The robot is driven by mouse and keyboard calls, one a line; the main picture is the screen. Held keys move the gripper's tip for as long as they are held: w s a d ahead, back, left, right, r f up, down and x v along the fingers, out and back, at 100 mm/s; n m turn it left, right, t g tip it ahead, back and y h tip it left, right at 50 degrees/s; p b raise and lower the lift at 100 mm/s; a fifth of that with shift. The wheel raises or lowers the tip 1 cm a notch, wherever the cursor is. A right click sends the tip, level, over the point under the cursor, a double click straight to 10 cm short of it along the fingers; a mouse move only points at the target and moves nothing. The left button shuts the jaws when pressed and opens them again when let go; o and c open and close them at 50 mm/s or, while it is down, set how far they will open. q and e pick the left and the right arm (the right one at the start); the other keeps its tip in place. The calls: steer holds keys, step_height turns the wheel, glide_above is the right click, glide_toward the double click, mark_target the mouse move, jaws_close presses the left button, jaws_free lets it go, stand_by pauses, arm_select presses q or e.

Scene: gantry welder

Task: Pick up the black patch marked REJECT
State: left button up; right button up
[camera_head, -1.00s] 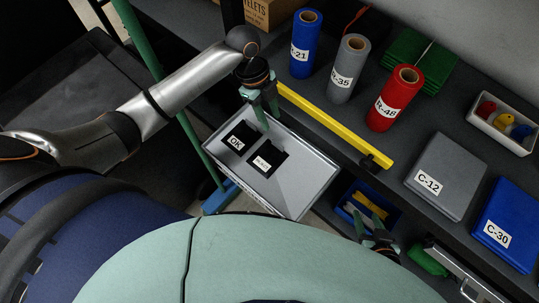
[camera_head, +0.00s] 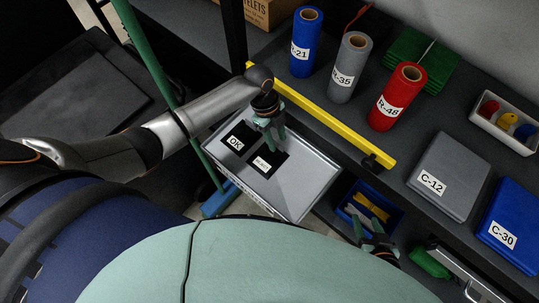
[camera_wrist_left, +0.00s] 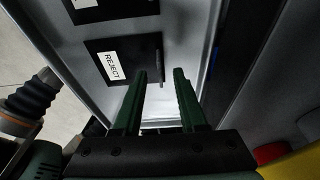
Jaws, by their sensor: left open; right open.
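The black patch marked REJECT (camera_wrist_left: 135,50) lies in the grey tray (camera_head: 300,195); its white label is readable in the left wrist view. It also shows in the head view (camera_head: 278,157), partly covered by my left gripper (camera_head: 277,147). A thin raised tab stands at the patch's right edge in the wrist view. My left gripper's two fingers (camera_wrist_left: 161,73) are apart and empty, over the tray at the patch's tab side. Whether they touch is unclear. A second black patch marked OK (camera_head: 238,137) lies beside it. My right gripper (camera_head: 375,238) is open near the blue bin.
A yellow bar (camera_head: 335,122) runs along the shelf edge behind the tray. Blue, grey and red rolls (camera_head: 397,95) stand on the shelf. Cases C-12 (camera_head: 448,175) and C-30 (camera_head: 510,225) lie at the right. A blue bin (camera_head: 350,190) sits below the shelf.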

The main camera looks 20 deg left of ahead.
arm_select(q)
steer(key=shift+d+f, duration=0.1)
steer(key=shift+f, duration=0.3)
steer(key=shift+c, duration=0.2)
jaws_close()
